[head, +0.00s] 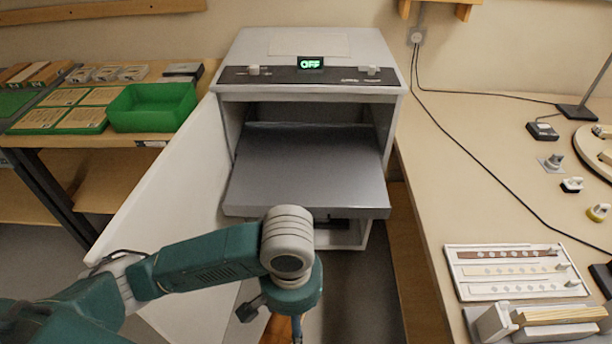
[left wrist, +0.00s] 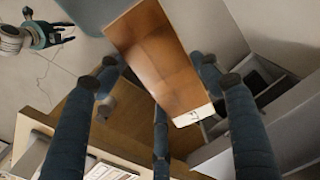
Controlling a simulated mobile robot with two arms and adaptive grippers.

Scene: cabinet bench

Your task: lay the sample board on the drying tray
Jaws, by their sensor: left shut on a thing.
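The sample board (left wrist: 160,65) is a long orange-brown panel with a white end, held by my left gripper (left wrist: 162,88) in the left wrist view. In the head view, my left gripper (head: 276,320) is at the bottom centre, in front of and nearer than the drying tray. Only a small orange-brown piece of the board (head: 277,328) shows below it; the rest is hidden or out of frame. The grey drying tray (head: 300,185) sticks out of the cabinet, and its visible top is bare. My right gripper (left wrist: 47,34) appears with spread fingers at the upper left of the wrist view.
The white cabinet (head: 310,45) displays OFF, and its door (head: 165,190) stands open to the left. A green bin (head: 150,108) is on the left bench. The right bench (head: 470,170) holds a sample rack (head: 515,270), a cable and small parts. Space above the tray is open.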

